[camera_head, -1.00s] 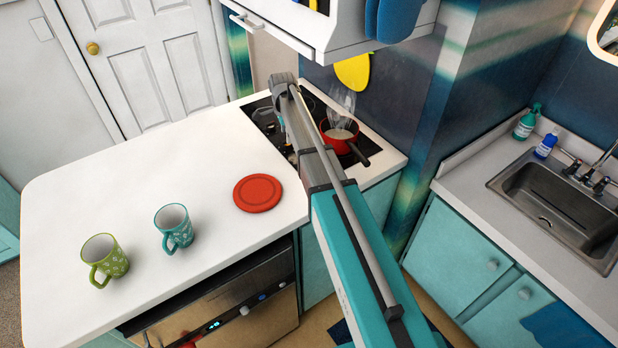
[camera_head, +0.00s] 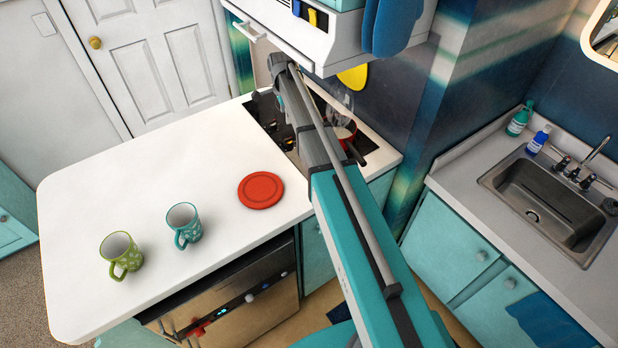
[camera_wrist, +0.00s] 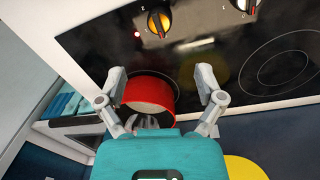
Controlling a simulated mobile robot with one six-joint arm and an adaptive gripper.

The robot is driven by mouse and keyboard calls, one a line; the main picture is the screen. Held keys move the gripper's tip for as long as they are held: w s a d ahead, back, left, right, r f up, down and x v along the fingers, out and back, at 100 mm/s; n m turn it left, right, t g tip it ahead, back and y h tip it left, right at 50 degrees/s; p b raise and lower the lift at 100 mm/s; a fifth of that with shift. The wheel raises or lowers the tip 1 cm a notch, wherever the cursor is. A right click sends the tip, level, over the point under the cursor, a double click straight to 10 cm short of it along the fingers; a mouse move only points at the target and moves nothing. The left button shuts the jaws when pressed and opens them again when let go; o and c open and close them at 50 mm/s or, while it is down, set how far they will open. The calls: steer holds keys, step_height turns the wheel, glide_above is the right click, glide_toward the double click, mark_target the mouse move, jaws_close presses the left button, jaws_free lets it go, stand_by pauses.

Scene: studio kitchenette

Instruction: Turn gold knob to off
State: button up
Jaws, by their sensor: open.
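The gold knob (camera_wrist: 159,23) is on the black cooktop, near the top edge of the wrist view. Its gold pointer bar stands almost upright in the picture, and a small red light glows to its lower left. My gripper (camera_wrist: 161,74) is open and empty, with its fingertips apart from the knob and below it in the picture. The cooktop (camera_head: 262,108) is partly behind my arm in the head view, where I cannot make out the fingertips or which knob is which.
A red pot (camera_wrist: 135,88) with steam sits on the cooktop and shows between the fingers. A second knob (camera_wrist: 244,5) with a pale pointer is to the right. A cabinet (camera_head: 330,40) overhangs the cooktop. A red plate (camera_head: 260,190) and two mugs stand on the counter.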

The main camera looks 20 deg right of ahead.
steer(key=s+f+n+b, duration=0.1)
steer(key=s+n+b, duration=0.1)
steer(key=s+n, duration=1.5)
steer(key=shift+s+a+f+t, duration=0.3)
steer(key=shift+s+t, duration=0.1)
steer(key=shift+s, duration=6.05)
steer(key=shift+s+n, duration=0.1)
steer(key=shift+n, duration=0.2)
